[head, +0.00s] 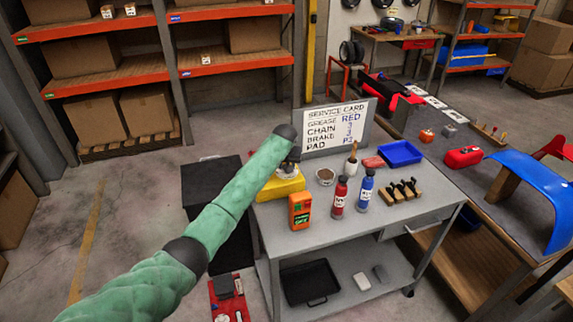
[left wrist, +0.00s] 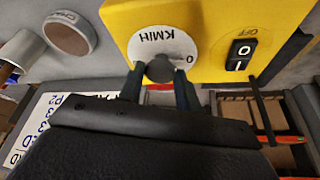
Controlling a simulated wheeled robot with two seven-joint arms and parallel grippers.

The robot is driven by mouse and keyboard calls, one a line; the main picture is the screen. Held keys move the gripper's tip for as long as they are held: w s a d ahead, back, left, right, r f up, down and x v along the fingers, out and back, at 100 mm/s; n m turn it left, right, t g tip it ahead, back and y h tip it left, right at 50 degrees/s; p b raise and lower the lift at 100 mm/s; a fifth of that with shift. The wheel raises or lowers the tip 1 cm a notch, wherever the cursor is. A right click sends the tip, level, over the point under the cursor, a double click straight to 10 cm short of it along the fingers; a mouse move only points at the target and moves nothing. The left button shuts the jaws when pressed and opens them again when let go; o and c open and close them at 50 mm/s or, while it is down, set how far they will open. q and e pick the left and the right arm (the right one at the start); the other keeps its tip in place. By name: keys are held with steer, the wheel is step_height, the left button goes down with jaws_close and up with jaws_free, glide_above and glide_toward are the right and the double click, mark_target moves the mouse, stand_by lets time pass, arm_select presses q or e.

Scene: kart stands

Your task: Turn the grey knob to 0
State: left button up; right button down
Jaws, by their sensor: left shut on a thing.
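A yellow box (head: 279,189) stands at the left end of the grey cart top. In the left wrist view the yellow box (left wrist: 205,14) carries a white dial (left wrist: 160,42) marked KM/H, with a 0 near its right edge. The round dark grey knob (left wrist: 160,69) sits at the dial's lower edge in this view. My left gripper (left wrist: 160,82) is shut on the knob, one finger on each side. In the head view my left gripper (head: 291,160) is over the box, and my arm hides the knob. My right gripper is in neither view.
A black switch (left wrist: 240,54) marked 0 and I, labelled OFF, is beside the dial. On the cart stand an orange device (head: 300,210), a red bottle (head: 339,196), a blue bottle (head: 365,190), a round tin (head: 325,176) and a service card (head: 335,128).

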arm_select(q)
steer(key=shift+r, duration=0.15)
steer(key=o, duration=0.7)
steer(key=shift+o, duration=1.3)
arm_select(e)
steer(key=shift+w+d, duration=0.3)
arm_select(q)
steer(key=shift+s+r+b, duration=0.15)
steer(key=shift+r+b, duration=0.1)
steer(key=shift+b, duration=0.1)
steer(key=b+v, duration=0.2)
steer(key=v, duration=0.5)
steer(key=shift+b, duration=0.4)
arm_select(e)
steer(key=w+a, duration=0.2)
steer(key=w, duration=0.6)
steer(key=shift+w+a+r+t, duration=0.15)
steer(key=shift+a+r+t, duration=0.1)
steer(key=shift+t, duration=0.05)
arm_select(q)
steer(key=shift+f, duration=0.1)
